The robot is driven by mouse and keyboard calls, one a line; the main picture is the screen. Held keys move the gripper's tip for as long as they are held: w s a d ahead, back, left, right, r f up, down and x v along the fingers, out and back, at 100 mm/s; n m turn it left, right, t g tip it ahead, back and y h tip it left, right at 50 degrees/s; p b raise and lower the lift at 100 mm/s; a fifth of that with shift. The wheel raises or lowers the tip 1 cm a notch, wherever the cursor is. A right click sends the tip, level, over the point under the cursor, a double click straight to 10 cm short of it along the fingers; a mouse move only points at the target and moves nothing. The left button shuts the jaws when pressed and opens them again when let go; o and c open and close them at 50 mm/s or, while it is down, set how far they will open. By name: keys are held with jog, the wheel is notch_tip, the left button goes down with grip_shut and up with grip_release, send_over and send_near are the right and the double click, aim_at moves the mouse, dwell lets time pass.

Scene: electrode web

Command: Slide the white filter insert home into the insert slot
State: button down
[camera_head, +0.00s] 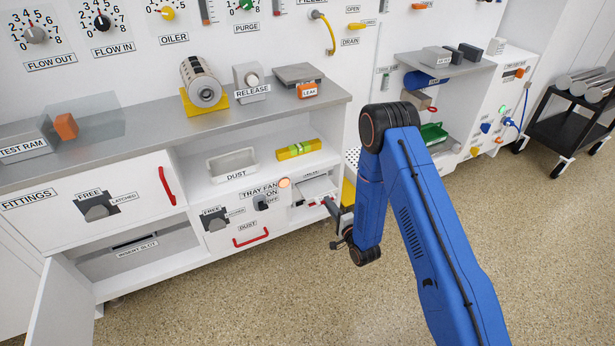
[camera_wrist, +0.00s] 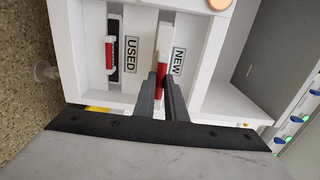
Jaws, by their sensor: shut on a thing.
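In the wrist view my gripper (camera_wrist: 164,88) is shut on the red handle of the white filter insert (camera_wrist: 165,36). The insert is at the panel marked NEW, and its far end is hidden, so I cannot tell how deep it sits. In the head view my gripper (camera_head: 330,205) is at the white tray compartment (camera_head: 316,188) right of the lit lamp. The insert slot (camera_head: 134,240) is a dark opening above its label in the open lower-left cabinet, well left of my gripper.
Another red handle (camera_wrist: 109,52) sits at a dark slot beside the USED label. The open cabinet door (camera_head: 62,305) sticks out at lower left. The speckled floor (camera_head: 250,300) in front is clear.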

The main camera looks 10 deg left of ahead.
jog(key=shift+v, duration=1.15)
